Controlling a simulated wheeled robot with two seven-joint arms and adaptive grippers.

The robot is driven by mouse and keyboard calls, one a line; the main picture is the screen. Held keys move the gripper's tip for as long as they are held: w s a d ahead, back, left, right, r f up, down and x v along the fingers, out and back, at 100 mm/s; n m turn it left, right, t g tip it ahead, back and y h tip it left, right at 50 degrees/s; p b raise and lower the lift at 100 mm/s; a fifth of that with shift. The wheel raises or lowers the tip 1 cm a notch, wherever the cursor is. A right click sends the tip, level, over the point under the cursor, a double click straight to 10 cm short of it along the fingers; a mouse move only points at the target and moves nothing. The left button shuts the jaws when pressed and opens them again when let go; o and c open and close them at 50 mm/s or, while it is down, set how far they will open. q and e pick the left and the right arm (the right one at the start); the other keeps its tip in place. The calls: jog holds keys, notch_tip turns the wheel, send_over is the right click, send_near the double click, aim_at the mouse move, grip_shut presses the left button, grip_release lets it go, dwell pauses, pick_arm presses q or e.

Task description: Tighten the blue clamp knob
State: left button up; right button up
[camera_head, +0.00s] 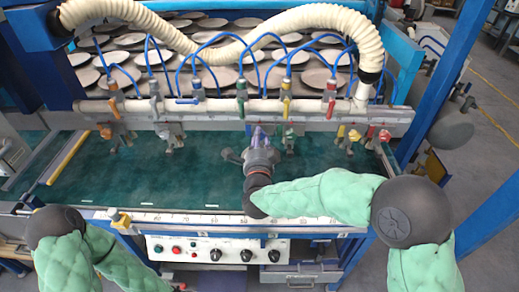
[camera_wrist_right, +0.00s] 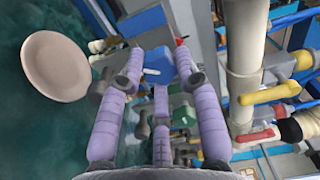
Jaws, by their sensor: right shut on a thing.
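The blue clamp knob (camera_wrist_right: 157,62) shows in the right wrist view between the purple fingers of my right gripper (camera_wrist_right: 157,48). The fingers are around it, shut on it; their exact contact points are hard to see. In the head view my right gripper (camera_head: 259,138) is at the row of clamps below the front rail, near the middle, and mostly hides the knob. My left arm shows at the lower left, but its gripper is out of view.
Above is a pipe rail (camera_head: 225,106) with blue hoses and coloured valve handles. Neighbouring clamps have a green knob (camera_head: 290,138), a yellow knob (camera_head: 353,136) and a red knob (camera_head: 384,135). Plates fill the rack behind. The green conveyor bed (camera_head: 150,185) is mostly bare.

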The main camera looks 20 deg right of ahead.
jog(key=shift+f+m+b, duration=0.1)
jog(key=shift+m+b, duration=3.2)
jog(key=shift+m, duration=2.1)
jog(key=o, duration=1.2)
jog(key=shift+c, duration=0.2)
jog(key=v, duration=1.2)
